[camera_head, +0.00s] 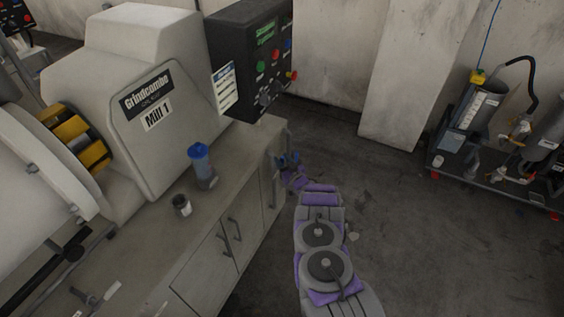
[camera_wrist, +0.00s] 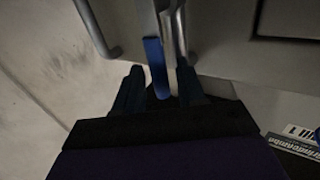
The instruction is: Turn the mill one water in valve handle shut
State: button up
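The blue valve handle (camera_wrist: 155,62) hangs beside a metal pipe (camera_wrist: 179,35) in the wrist view. My gripper (camera_wrist: 160,80) is open, with one dark finger on each side of the handle's lower end. A gap shows between the handle and the left finger; whether the right finger touches anything is unclear. In the head view, my gripper (camera_head: 290,161) is small at the far end of the cabinet, with blue there that I cannot separate into handle and fingers. Mill 1 (camera_head: 160,105) stands at left with its name plate.
A grey cabinet (camera_head: 228,235) with bar handles runs beside my arm. A blue-lidded bottle (camera_head: 202,165) and a small cup (camera_head: 182,205) stand on its top. Floor is clear on the right, up to a pump skid (camera_head: 490,185).

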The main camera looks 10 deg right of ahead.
jog(key=shift+w+a, duration=0.1)
jog(key=shift+w, duration=0.15)
grip_shut()
dwell(0.3)
